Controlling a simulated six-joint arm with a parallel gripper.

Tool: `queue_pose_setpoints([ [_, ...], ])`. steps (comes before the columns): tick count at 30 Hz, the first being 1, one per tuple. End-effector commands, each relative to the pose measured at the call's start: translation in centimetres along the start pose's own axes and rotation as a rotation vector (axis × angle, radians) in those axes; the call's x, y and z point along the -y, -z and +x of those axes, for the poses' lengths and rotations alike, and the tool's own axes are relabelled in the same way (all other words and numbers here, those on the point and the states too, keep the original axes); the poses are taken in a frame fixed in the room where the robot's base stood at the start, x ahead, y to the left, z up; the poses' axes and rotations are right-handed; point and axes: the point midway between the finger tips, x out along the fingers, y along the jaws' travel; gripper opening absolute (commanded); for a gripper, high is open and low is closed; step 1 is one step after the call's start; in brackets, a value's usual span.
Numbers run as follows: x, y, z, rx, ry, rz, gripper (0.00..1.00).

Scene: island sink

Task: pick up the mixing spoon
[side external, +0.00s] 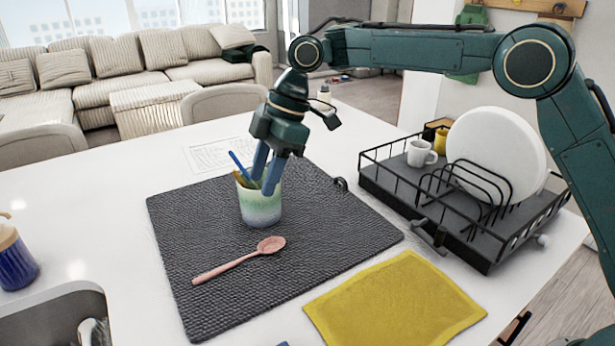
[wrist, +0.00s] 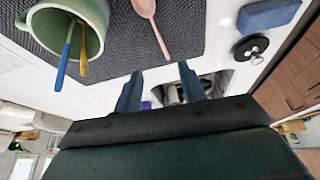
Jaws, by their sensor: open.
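The pink mixing spoon (side external: 240,260) lies flat on the dark woven mat (side external: 330,228), its bowl toward the right in the side view. It also shows at the top of the wrist view (wrist: 151,20). My gripper (side external: 267,180) points down by the green and white cup (side external: 262,205), behind the spoon in the side view. The cup holds a blue-handled utensil (side external: 238,162) and a yellowish one, seen clearly in the wrist view (wrist: 84,52). In the wrist view my gripper's fingers (wrist: 160,88) are apart with nothing between them. The spoon is clear of the fingers.
A black dish rack (side external: 390,187) with white plates (side external: 497,150) and a white mug (side external: 420,153) stands at the right. A yellow cloth (side external: 395,303) lies in front. A sink (side external: 55,318) is at the lower left. The mat around the spoon is bare.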

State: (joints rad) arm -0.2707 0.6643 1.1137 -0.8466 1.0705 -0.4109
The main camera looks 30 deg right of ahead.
Motion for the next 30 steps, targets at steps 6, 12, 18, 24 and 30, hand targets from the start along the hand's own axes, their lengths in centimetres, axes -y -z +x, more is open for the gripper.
queue_pose_setpoints([
  [6, -0.8, 0.8, 3.3, 0.001, 0.042, -0.101, 0.41],
  [12, -1.0, 1.0, 4.1, 0.0, 0.051, -0.128, 0.41],
  [18, -0.9, 1.0, 4.3, 0.0, 0.052, -0.126, 0.41],
  [24, -0.8, 1.0, 5.7, -0.001, 0.053, -0.124, 0.41],
  [30, -0.7, 1.0, 8.4, 0.0, 0.054, -0.124, 0.41],
])
